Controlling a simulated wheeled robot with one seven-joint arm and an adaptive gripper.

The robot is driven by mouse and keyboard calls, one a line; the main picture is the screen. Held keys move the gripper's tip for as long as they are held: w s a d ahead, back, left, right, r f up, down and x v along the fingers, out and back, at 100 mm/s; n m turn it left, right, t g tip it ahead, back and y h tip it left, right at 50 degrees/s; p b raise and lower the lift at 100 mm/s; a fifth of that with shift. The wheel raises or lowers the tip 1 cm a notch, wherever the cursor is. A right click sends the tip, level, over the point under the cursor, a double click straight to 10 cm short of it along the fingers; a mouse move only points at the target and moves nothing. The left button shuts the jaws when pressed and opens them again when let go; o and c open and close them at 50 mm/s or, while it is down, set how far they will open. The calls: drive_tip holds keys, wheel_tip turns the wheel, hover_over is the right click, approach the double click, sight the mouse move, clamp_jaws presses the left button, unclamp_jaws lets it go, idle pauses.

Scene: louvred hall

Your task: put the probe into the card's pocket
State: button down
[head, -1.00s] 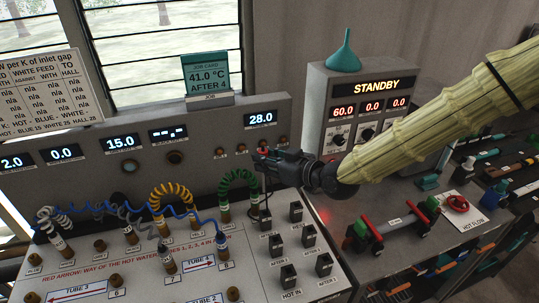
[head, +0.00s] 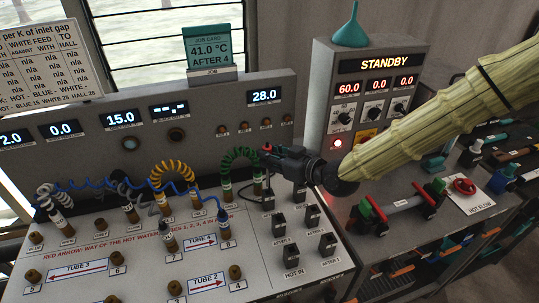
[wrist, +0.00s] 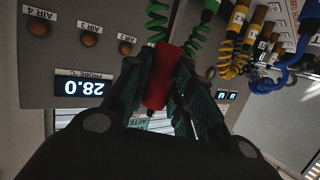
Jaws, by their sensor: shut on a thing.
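The job card (head: 207,50) reads 41.0 °C AFTER 4 and stands in a holder on top of the back panel. My gripper (head: 270,152) is shut on the red-handled probe, in front of the panel beside the green coiled hose (head: 228,160). In the wrist view the red probe handle (wrist: 162,78) lies between the fingers of my gripper (wrist: 160,85); its tip is hidden. Black pockets with AFTER labels stand on the board below and right of the gripper, including one in the lower right (head: 327,244). Their numbers are hard to read.
Coiled yellow (head: 173,170), blue and grey hoses stand on the left of the board. The STANDBY box (head: 372,95) with a teal funnel (head: 351,32) is behind my arm. The panel's probe display (head: 264,97) reads 28.0.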

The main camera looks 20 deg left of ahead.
drive_tip(key=shift+d+f+b, duration=0.1)
drive_tip(key=shift+f+b, duration=0.3)
drive_tip(key=shift+f, duration=0.1)
idle(0.3)
drive_tip(key=shift+f, duration=0.2)
idle(0.4)
drive_tip(key=shift+f+b, duration=0.35)
drive_tip(key=shift+b, duration=0.05)
drive_tip(key=b, duration=0.5)
hover_over(271, 194)
drive_tip(key=shift+f, duration=3.6)
drive_tip(key=c, duration=1.2)
unclamp_jaws()
drive_tip(key=shift+o, duration=0.2)
drive_tip(key=shift+r, duration=0.1)
